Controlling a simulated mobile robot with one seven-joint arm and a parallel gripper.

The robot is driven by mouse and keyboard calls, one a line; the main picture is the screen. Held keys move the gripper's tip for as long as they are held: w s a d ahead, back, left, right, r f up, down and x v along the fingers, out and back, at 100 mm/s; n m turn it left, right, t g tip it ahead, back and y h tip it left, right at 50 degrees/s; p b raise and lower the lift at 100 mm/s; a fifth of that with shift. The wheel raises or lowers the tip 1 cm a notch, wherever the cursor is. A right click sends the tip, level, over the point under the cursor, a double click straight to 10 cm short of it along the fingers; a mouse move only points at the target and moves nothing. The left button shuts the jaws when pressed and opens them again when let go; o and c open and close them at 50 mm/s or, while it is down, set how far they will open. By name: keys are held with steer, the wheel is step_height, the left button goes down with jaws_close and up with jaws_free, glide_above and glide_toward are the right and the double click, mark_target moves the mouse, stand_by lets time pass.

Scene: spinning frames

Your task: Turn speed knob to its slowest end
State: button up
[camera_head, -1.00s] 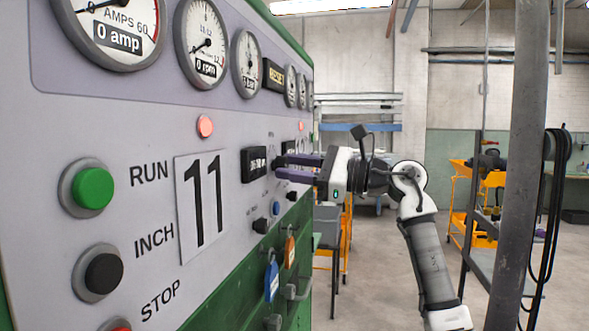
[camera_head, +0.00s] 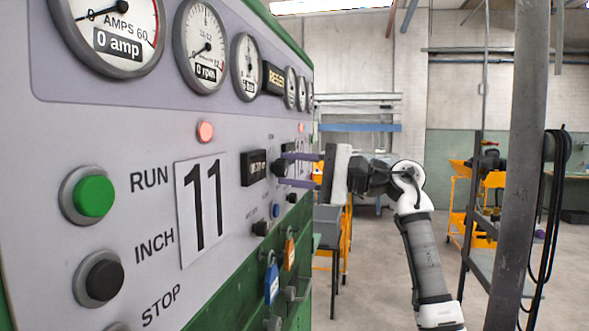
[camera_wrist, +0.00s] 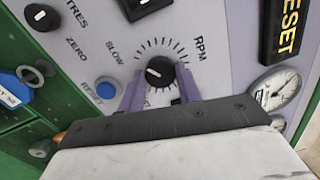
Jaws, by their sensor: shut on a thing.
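The black speed knob (camera_wrist: 161,72) sits on the grey panel inside a ring of tick marks, with "SLOW" printed at upper left and "RPM" at upper right. A short white mark on its face lies at its left side in the wrist view. My gripper (camera_wrist: 160,80) has its two purple fingers on either side of the knob, shut on it. In the head view the knob (camera_head: 279,168) is partly seen at the fingertips, and my gripper (camera_head: 290,169) reaches it from the right. The lower part of the scale is hidden by the fingers.
A blue RESET button (camera_wrist: 107,89) is close to the left finger. A small dark display (camera_head: 254,167) is left of the knob. Green RUN (camera_head: 94,196) and black INCH (camera_head: 103,279) buttons are nearer. A grey post (camera_head: 526,150) stands right of my arm.

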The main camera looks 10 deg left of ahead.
steer(key=shift+n, duration=1)
steer(key=o, duration=1)
steer(key=shift+c, duration=0.2)
steer(key=w+d+f+b, duration=0.1)
steer(key=d+b, duration=0.2)
steer(key=d, duration=1.1)
steer(key=shift+a, duration=0.1)
